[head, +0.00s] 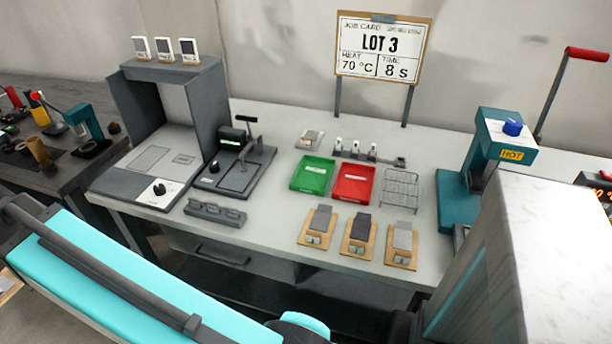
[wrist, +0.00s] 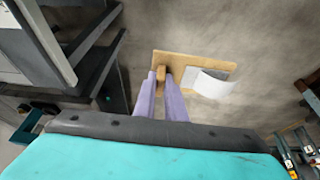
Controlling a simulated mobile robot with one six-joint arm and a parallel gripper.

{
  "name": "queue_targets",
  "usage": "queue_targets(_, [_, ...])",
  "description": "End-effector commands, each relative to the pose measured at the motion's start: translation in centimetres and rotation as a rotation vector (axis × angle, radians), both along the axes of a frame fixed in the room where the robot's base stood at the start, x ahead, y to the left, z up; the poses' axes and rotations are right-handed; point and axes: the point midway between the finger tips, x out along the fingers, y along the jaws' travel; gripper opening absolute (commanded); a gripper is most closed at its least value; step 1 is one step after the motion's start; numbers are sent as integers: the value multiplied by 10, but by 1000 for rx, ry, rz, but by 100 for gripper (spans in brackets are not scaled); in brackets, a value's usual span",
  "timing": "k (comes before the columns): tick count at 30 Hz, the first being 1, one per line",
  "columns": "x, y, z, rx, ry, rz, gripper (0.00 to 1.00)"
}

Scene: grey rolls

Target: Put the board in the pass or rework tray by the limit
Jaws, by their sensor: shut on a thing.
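In the wrist view my gripper (wrist: 161,76) has its two purple fingers closed on a small tan block of a wooden board (wrist: 222,60). A pale, curled sheet lies on the board's right part. The board is seen over a grey floor, away from the bench. My gripper is out of the head view. In the head view a green tray (head: 313,175) and a red tray (head: 353,183) lie side by side on the bench. Both seem empty apart from small labels, too small to read. The job card (head: 384,47) reads LOT 3, 70 °C, 8 s.
Three tan boards with grey pads, one in the middle (head: 360,233), lie before the trays. A wire rack (head: 401,190) is right of them. A teal press marked HOT (head: 505,135) stands further right. A grey booth (head: 165,110) and lever device (head: 238,160) stand left.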

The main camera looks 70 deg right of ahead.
Motion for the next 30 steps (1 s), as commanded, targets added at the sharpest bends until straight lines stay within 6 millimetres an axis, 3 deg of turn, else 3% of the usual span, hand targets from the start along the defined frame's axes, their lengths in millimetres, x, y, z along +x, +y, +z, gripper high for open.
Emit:
queue_targets(5, [-3,-16,-2,0,0,-49,0])
queue_targets(8, [-7,-36,-4,-1,0,-113,0])
queue_targets(20, [-48,-163,-16,-1,0,-557,0])
queue_targets(30, [-107,-266,-24,0,-1,-969,0])
